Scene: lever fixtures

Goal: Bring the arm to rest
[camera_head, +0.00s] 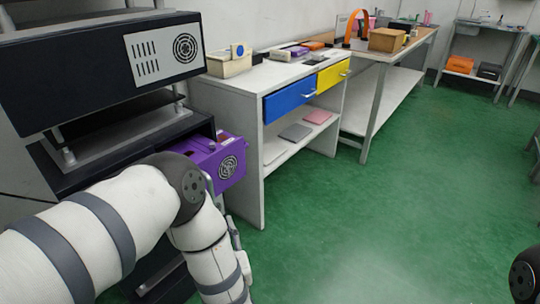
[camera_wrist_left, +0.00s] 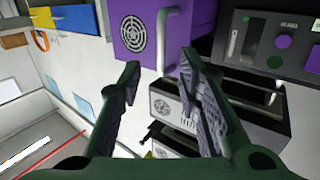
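My left arm (camera_head: 95,225) comes in from the left in the head view and bends downward at the elbow (camera_head: 182,185). Its gripper is not visible there. In the left wrist view my left gripper (camera_wrist_left: 159,70) is open, its two dark green fingers apart with nothing between them. A purple unit with a round fan grille (camera_head: 230,168) sticks out of the dark rack; it also shows in the left wrist view (camera_wrist_left: 190,28), beyond the fingertips. A grey bar handle (camera_wrist_left: 162,40) is on its front. My right gripper is not in view; only a dark arm joint shows at lower right (camera_head: 525,275).
A dark rack (camera_head: 70,85) stands close at the left. A white cabinet (camera_head: 235,120) with a blue drawer (camera_head: 290,101) and a yellow drawer (camera_head: 333,75) is beside it. A wooden-topped bench (camera_head: 375,90) stands behind. The green floor (camera_head: 400,200) is clear at the right.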

